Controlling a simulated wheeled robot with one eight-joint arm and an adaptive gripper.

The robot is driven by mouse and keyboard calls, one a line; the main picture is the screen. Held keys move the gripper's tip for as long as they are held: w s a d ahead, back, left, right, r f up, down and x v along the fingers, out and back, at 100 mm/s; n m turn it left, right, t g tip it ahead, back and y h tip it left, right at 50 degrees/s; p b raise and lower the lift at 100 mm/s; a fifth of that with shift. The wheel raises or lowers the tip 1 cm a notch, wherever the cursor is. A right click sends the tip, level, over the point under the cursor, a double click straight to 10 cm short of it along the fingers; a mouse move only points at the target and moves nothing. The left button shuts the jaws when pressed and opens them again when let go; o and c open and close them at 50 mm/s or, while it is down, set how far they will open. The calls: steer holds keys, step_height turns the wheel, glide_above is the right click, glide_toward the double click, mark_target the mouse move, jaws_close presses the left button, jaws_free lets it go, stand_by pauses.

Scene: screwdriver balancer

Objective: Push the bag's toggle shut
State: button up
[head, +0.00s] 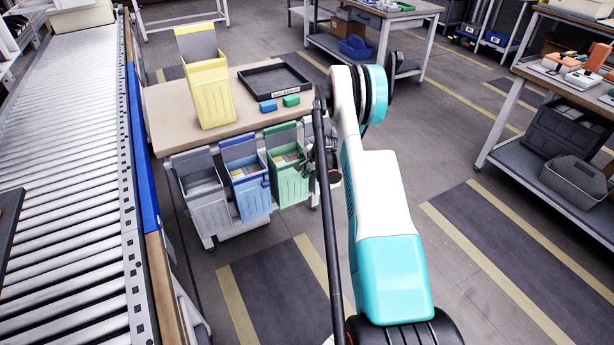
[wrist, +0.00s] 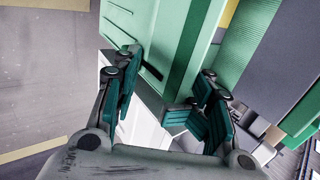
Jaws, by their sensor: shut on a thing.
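A green bag (head: 288,186) hangs at the right end of the table's front, its back flap (head: 281,135) standing up and coloured contents showing in its open top. My gripper (head: 310,160) is at the bag's right side, partly hidden by my arm. In the wrist view, a large green body (wrist: 172,45), which looks like the bag's side, reaches between the fingers of my gripper (wrist: 165,95). The fingers stand apart, shut on the bag's edge. I cannot make out a toggle; the grip spot is partly hidden.
A blue bag (head: 247,190) and a grey bag (head: 205,200) hang left of the green one. A yellow bag (head: 207,92) stands on the table (head: 165,115), near a black tray (head: 275,78) and small blue and green blocks. A roller conveyor (head: 70,160) runs along the left.

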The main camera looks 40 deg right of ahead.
steer(key=shift+s+d+f, duration=0.15)
steer(key=shift+d, duration=0.3)
steer(key=shift+s+d+f, duration=0.1)
steer(key=shift+d, duration=0.35)
steer(key=shift+c, duration=0.8)
steer(key=shift+d+r, duration=0.1)
steer(key=shift+r, duration=0.25)
jaws_close()
